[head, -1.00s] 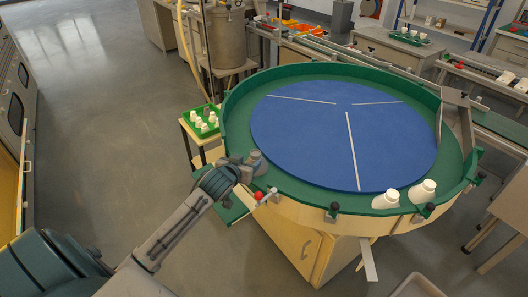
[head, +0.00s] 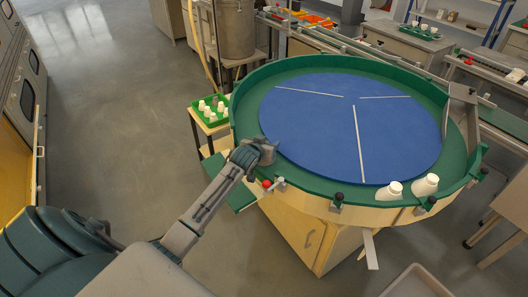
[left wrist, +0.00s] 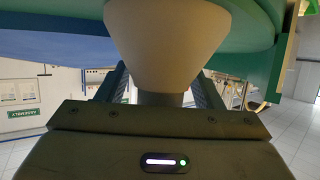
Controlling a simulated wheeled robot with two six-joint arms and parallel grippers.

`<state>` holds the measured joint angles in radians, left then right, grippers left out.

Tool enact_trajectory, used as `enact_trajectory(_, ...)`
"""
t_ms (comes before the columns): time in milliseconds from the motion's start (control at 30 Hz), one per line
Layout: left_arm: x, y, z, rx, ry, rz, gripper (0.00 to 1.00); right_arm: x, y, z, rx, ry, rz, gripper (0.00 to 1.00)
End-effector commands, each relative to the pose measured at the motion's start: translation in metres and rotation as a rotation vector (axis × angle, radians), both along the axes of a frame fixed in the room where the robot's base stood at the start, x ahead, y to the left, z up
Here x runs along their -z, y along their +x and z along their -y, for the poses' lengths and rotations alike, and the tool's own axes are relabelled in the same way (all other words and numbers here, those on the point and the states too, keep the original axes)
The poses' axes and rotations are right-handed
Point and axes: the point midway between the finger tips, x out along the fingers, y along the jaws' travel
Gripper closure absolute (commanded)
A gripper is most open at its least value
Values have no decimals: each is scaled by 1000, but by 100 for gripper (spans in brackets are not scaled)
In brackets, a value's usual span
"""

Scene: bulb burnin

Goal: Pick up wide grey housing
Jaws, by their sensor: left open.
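The grey housing (head: 268,151) stands at the left rim of the round turntable (head: 300,170). My left gripper (head: 257,153) is right up against it, and in the head view the fingers and housing partly hide each other. In the left wrist view the housing (left wrist: 165,45) is a wide cone that narrows to a short neck. The neck lies between the two fingers of my left gripper (left wrist: 162,98), which are open. Whether either finger touches it I cannot tell. My right gripper is not in view.
A red knob (head: 267,184) sits on the rim just below my gripper. A green tray (head: 212,119) of white parts stands on a small stand at left. Open floor lies to the left.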

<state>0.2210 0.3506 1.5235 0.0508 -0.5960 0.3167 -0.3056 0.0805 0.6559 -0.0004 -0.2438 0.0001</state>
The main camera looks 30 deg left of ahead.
Motion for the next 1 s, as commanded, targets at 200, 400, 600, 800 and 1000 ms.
enact_trajectory(200, 1, 1, 0, 0, 0, 0, 40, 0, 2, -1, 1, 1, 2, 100)
enact_trajectory(400, 1, 1, 0, 0, 0, 0, 77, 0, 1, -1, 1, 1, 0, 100)
enact_trajectory(600, 1, 0, 0, 0, 0, 0, 85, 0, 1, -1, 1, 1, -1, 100)
enact_trajectory(800, 0, 0, 0, 0, 0, 0, 85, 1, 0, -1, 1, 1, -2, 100)
enact_trajectory(1000, -26, 1, 0, 1, 3, 5, 93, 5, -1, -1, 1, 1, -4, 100)
